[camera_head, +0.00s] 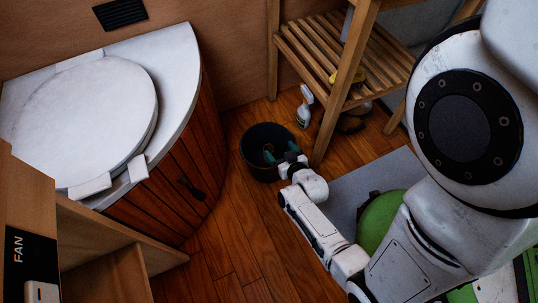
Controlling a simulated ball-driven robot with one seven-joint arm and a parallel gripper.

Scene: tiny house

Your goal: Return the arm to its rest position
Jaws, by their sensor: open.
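My arm reaches from the right side of the head view down toward the middle of the floor. My gripper (269,156) is at the far end of the arm, over the opening of a dark round bin (258,171). Its green-tinted fingers stand apart, and I see nothing held between them. The fingers overlap the bin's inside in the picture; how deep they sit is hard to tell. The bin stands upright on the wooden floor.
A white toilet with a round lid (85,120) on a wood-panelled corner base is at left. A wooden slatted shelf (318,50) stands at the back right, with a spray bottle (305,106) by its leg. Bare floor (235,235) lies in front of the bin.

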